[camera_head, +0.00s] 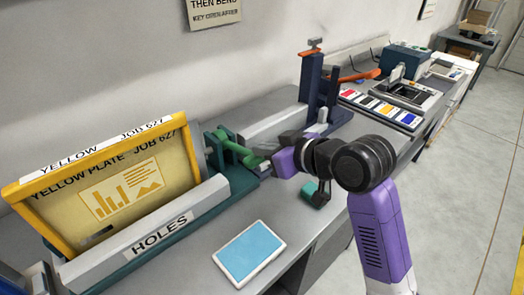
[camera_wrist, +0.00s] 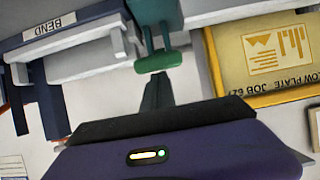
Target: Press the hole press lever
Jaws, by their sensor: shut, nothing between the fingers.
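The hole press, labelled HOLES (camera_head: 160,236), stands at the left of the bench with a yellow-framed plate (camera_head: 75,203) upright in it. Its green lever (camera_head: 232,146) is at the press's right end and reaches toward my gripper (camera_head: 265,158). In the wrist view the lever's green crossbar (camera_wrist: 158,62) lies just beyond the tips of my shut, empty gripper (camera_wrist: 157,82). I cannot tell whether the fingertips touch it. The yellow plate (camera_wrist: 265,52) shows at the right of the wrist view.
A dark blue press (camera_head: 312,78) with an orange-handled part stands behind my gripper; the wrist view shows a BEND label (camera_wrist: 48,25). A white-framed blue tablet (camera_head: 249,253) lies on the bench in front. A tray of colour blocks (camera_head: 378,108) is farther right. Open floor lies right.

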